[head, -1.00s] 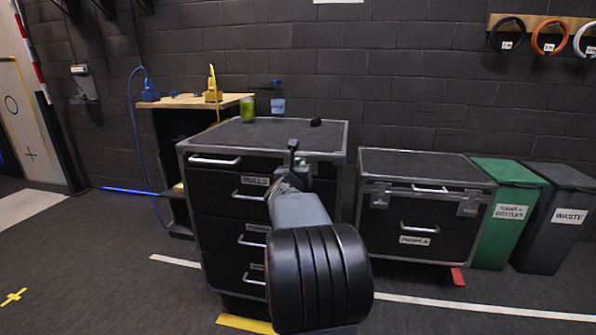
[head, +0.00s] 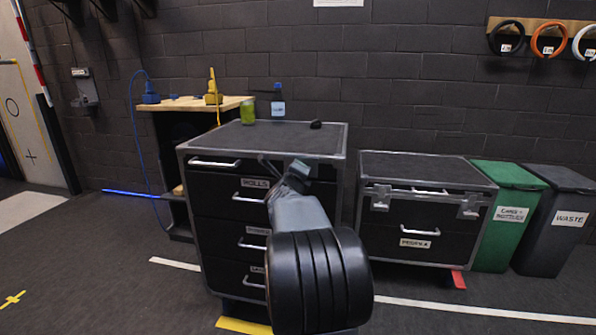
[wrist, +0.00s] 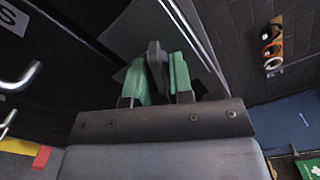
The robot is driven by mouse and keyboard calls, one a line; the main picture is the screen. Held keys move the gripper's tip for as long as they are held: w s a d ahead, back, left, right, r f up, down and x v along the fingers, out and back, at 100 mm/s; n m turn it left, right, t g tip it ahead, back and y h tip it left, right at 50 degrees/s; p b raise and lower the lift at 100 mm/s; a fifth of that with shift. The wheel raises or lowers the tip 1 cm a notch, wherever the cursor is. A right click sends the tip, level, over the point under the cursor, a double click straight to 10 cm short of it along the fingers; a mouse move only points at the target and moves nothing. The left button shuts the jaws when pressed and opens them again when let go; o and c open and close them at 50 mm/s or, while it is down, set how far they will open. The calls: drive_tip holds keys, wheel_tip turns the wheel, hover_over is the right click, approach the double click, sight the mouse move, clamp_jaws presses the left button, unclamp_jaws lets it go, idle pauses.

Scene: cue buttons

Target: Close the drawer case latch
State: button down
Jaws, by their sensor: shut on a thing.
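The drawer case (head: 222,205) is black with silver edges and several handled drawers, and stands ahead of me. The latch, a dark lever, shows between my fingers in the wrist view (wrist: 155,62). In the head view its thin dark arm (head: 267,163) tilts to the left at the top of the case's front. My gripper (wrist: 157,78) has two green pads, shut on the latch from both sides. In the head view my gripper (head: 299,168) is at the upper front of the case, and my arm hides part of the drawers and most of the latch's mounting.
A green can (head: 248,112), a blue bottle (head: 278,101) and a small dark object (head: 316,125) stand on the case top. A lower case (head: 425,170), a green bin (head: 507,200) and a grey bin (head: 553,215) are to the right. The floor at left is open.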

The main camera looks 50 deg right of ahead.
drive_tip(key=n+p, duration=0.1)
drive_tip(key=n, duration=0.4)
drive_tip(key=shift+p, duration=0.3)
drive_tip(key=shift+n, duration=0.4)
drive_tip(key=c, duration=1.2)
unclamp_jaws()
drive_tip(key=shift+c, duration=0.2)
drive_tip(key=p+v, duration=0.2)
drive_tip(key=v, duration=1.2)
